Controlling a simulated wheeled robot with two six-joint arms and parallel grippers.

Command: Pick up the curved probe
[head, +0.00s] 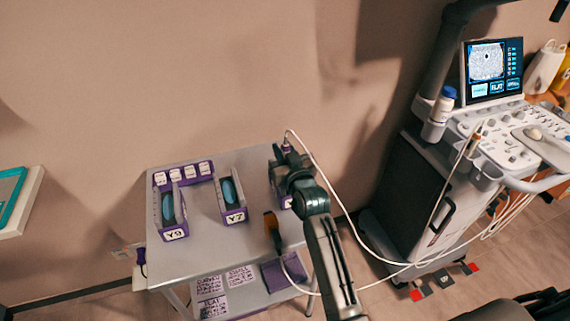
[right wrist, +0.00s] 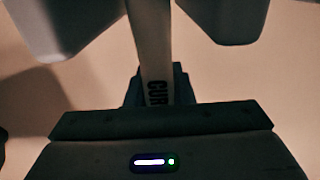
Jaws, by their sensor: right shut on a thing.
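My right gripper (head: 284,168) is over the right side of the grey cart. In the right wrist view the two fingers (right wrist: 150,25) stand on either side of a pale strip lettered "CUR", the curved probe (right wrist: 153,60), and the gripper is shut on it. In the head view my gripper and arm hide most of the probe; a white cable (head: 318,168) rises near the gripper and loops right. A purple holder partly shows behind my gripper. My left gripper is in neither view.
The cart top (head: 200,250) bears holders marked Y9 (head: 174,234) and Y7 (head: 235,217), each with a blue-green piece. A brown-orange item (head: 271,223) stands beside my arm. The ultrasound machine (head: 440,190) stands right, cables hanging between it and the cart.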

